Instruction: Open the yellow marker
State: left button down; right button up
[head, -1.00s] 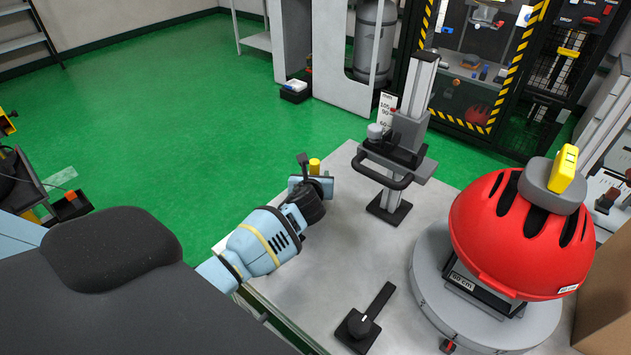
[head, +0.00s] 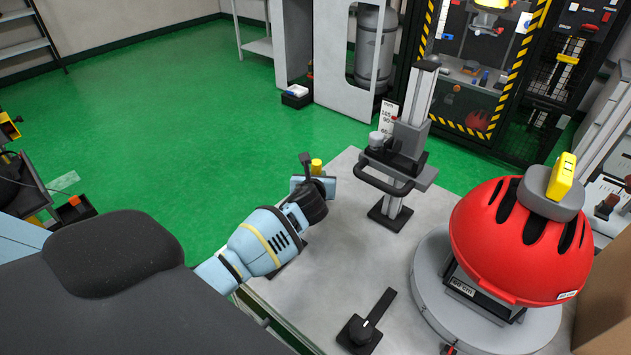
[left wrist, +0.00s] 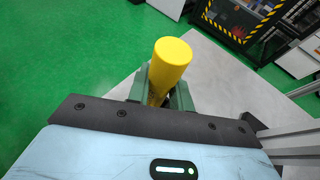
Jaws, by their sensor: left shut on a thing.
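The yellow marker shows as a short yellow cylinder end (head: 316,166) above my left gripper (head: 318,181), over the left back part of the grey table. In the left wrist view the yellow marker (left wrist: 171,62) stands up between the two green-grey fingers of my left gripper (left wrist: 162,92), which is shut on it. Its rounded end sticks out past the fingers. Its lower part is hidden by the fingers and the wrist. I cannot tell a separate cap from the body. My right gripper is not in view.
A post stand with a black handle (head: 384,184) is just right of my left gripper. A red helmet (head: 508,240) with a yellow block (head: 560,176) on top sits on a round grey base (head: 430,285). A black lever (head: 366,322) lies at the front. Green floor is clear at left.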

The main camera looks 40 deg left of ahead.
aim_at(317, 162)
pick_arm(q)
notch_tip(317, 162, up, 8)
jog(key=shift+p, duration=0.8)
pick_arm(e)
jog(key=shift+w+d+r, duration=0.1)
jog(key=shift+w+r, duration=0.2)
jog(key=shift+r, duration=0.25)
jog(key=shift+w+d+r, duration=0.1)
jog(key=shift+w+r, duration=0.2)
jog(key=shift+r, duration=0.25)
pick_arm(q)
jog(key=c, duration=1.8)
grip_release()
grip_shut()
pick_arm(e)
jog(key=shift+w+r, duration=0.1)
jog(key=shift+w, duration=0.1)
pick_arm(q)
jog(key=shift+f, duration=0.1)
